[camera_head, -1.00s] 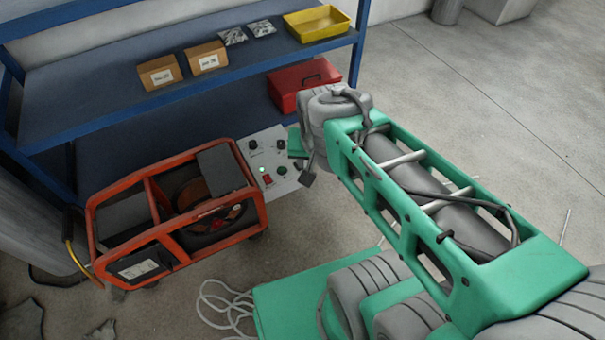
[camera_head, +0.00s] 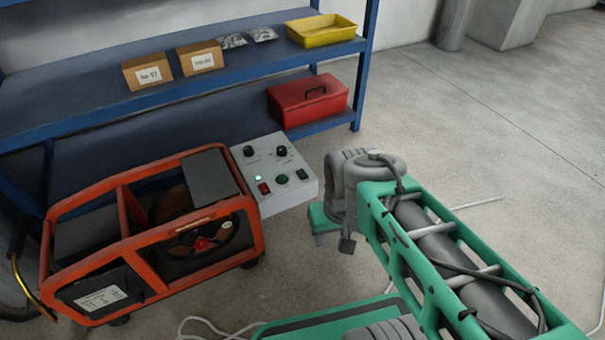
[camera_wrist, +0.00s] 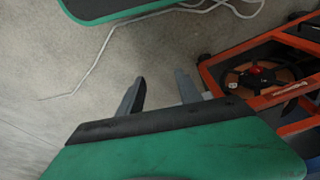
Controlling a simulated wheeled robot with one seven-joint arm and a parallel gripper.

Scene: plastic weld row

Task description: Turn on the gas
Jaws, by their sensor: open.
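A light grey control box (camera_head: 297,190) stands at the right end of an orange-framed machine (camera_head: 140,238) in the head view. Its top carries two black knobs at the back, with a lit green indicator (camera_head: 258,178), a red switch (camera_head: 265,188), a green button (camera_head: 282,179) and a small black switch (camera_head: 301,175) in front. Labels are too small to read. My gripper (camera_wrist: 160,90) is open and empty above the floor in the wrist view. The machine's frame and reel (camera_wrist: 258,78) show at the right there. In the head view my wrist hangs right of the box, apart from it.
A blue shelf (camera_head: 80,92) behind holds two cardboard boxes (camera_head: 173,64), small bags and a yellow tray (camera_head: 320,30). A red case (camera_head: 308,100) sits on the lower shelf behind the control box. Bare floor (camera_head: 480,130) lies to the right.

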